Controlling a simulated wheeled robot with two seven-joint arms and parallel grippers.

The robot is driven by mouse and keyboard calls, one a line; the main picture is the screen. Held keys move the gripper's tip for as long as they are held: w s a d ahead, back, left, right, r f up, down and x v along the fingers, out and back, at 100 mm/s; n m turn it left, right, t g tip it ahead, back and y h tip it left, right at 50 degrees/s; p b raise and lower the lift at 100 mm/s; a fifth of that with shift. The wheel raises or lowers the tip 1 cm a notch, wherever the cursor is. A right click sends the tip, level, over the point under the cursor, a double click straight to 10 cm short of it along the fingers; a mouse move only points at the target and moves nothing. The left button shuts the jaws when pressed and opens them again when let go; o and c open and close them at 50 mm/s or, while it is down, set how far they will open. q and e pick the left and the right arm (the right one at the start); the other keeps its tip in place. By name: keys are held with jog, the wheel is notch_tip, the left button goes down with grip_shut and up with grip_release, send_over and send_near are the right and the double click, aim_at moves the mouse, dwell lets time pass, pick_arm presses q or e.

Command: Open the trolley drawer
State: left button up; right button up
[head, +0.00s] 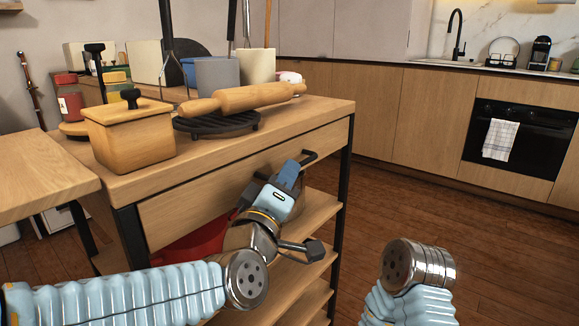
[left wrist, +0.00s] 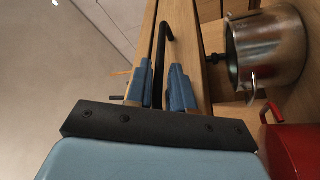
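The wooden trolley (head: 225,156) has a drawer with a plain wooden front (head: 190,205), which looks flush with the frame. A black bar handle (head: 312,157) is on the drawer front; it also shows in the left wrist view (left wrist: 161,50). My left gripper (head: 290,173) is at the handle, in front of the drawer. In the left wrist view its two blue fingers (left wrist: 161,88) stand apart, one on each side of the bar. Whether either finger touches the bar is unclear. My right arm shows at the lower right of the head view, but its gripper is out of view.
A wooden box (head: 130,140), a rolling pin (head: 245,97) and several pots stand on the trolley top. A metal pot (left wrist: 265,50) and a red pot (left wrist: 295,150) are on the shelf below the drawer. Open floor (head: 385,205) lies right of the trolley.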

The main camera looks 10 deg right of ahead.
pick_arm(q)
jog(key=shift+x, duration=1.2)
grip_shut()
